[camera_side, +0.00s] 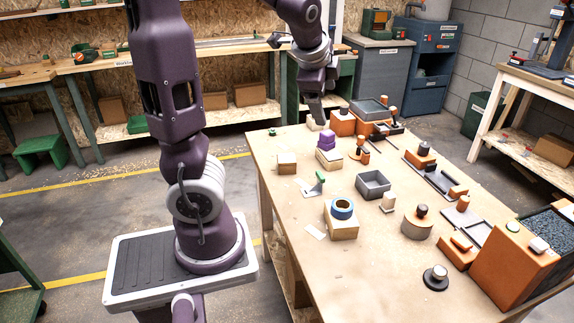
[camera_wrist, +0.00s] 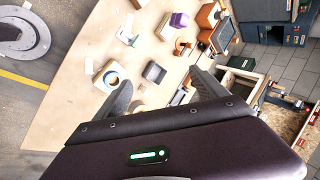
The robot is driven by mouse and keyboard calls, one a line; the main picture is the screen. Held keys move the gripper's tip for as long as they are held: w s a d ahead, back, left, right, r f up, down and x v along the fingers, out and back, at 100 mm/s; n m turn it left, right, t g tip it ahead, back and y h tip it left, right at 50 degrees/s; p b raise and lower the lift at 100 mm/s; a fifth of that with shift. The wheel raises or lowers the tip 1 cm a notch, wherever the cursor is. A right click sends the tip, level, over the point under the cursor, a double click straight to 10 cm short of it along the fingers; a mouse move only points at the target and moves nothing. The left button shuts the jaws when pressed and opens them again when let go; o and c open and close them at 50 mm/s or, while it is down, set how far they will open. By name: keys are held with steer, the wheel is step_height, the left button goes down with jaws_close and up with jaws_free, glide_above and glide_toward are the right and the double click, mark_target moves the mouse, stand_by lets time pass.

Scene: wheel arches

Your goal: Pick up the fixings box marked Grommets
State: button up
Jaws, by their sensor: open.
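No lettering is legible on the bench, so I cannot tell which box is marked Grommets. Candidates are a small tan box (camera_side: 286,163) at the bench's left side, a tan box (camera_side: 329,159) under a purple stacked item (camera_side: 326,141), and a tan box (camera_side: 342,228) under a blue tape roll (camera_side: 342,208). The tape roll (camera_wrist: 112,78) and purple item (camera_wrist: 179,20) also show in the wrist view. My gripper (camera_side: 317,112) is over the bench's far end, pointing down, near a small pale block. In the wrist view my gripper (camera_wrist: 162,90) is open, with nothing visible between its fingers.
A grey open tray (camera_side: 373,184) stands mid-bench. Orange boxes (camera_side: 343,124) stand at the far end, and a large orange box (camera_side: 510,265) at the near right. Several small blocks and dark trays crowd the right side. The bench's near left (camera_side: 300,262) is mostly clear.

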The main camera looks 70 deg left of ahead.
steer(key=a+m+g+y, duration=0.1)
steer(key=a+m+y, duration=0.3)
steer(key=a, duration=0.7)
step_height(320, 180, up, 3)
steer(key=m+g+y, duration=0.1)
steer(key=m+y, duration=0.4)
steer(key=m, duration=0.4)
glide_above(289, 160)
steer(key=d, duration=0.2)
steer(key=shift+h, duration=0.3)
steer(key=f, duration=3.3)
steer(key=shift+s, duration=0.2)
steer(key=x, duration=0.6)
steer(key=shift+s+a+f, duration=0.2)
steer(key=shift+s+f, duration=0.05)
steer(key=shift+s, duration=0.05)
steer(key=shift+w+a+f, duration=0.1)
steer(key=shift+a, duration=0.15)
steer(key=c, duration=1.6)
